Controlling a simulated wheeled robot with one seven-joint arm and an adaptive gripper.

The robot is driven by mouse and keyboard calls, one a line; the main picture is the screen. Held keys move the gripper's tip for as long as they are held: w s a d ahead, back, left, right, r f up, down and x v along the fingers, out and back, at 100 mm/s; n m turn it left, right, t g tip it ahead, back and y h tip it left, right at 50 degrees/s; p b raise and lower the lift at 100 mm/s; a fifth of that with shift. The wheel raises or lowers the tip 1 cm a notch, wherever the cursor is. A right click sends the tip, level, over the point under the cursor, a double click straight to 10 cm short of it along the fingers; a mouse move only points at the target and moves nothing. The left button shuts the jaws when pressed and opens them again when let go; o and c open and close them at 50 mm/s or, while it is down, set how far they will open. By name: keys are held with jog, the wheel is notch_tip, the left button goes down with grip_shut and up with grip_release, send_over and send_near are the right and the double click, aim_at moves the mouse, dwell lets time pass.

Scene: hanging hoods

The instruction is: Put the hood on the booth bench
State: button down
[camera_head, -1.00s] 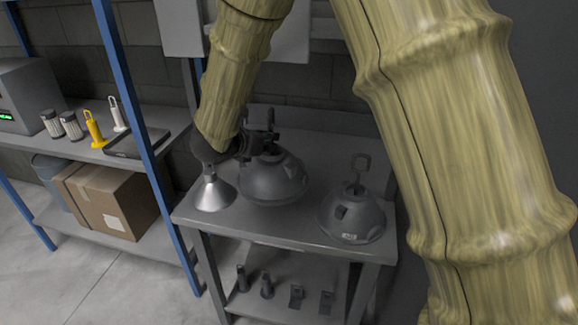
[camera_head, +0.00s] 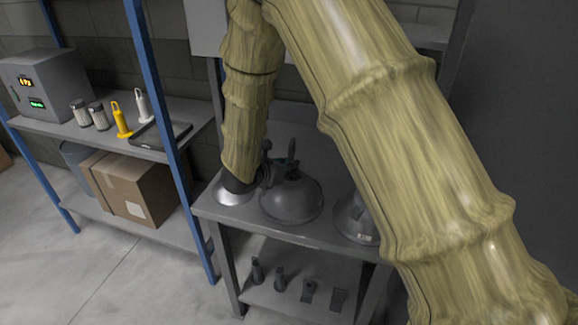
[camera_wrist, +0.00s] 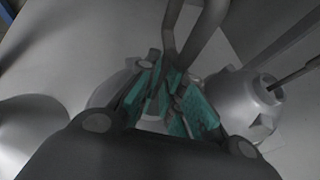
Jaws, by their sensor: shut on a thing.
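A grey dome hood (camera_head: 290,203) with a handle on top is at the middle of a grey metal bench (camera_head: 300,236). My gripper (camera_head: 282,166) is above it, shut on its upright handle. In the wrist view my gripper's teal pads (camera_wrist: 172,98) close around the handle, and part of the pale dome shows behind them. Whether the hood touches the bench top is hard to tell. A second dome hood (camera_head: 352,219) stands at the right, partly behind my arm. A shiny cone hood (camera_head: 234,196) is at the left. I cannot tell whether this is the booth bench.
A blue-post shelf (camera_head: 98,133) at the left holds a grey meter box, canisters, yellow and white tools and a dark tray (camera_head: 160,136). A cardboard box (camera_head: 130,187) is below. Floor at the left is clear.

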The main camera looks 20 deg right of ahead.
jog(key=c, duration=1.5)
grip_release()
jog(key=shift+f, duration=0.15)
jog(key=shift+c, duration=0.2)
jog(key=shift+s+a, duration=0.1)
jog(key=b+v, duration=0.3)
jog(key=v, duration=0.8)
jog(key=shift+s+a+r, duration=0.25)
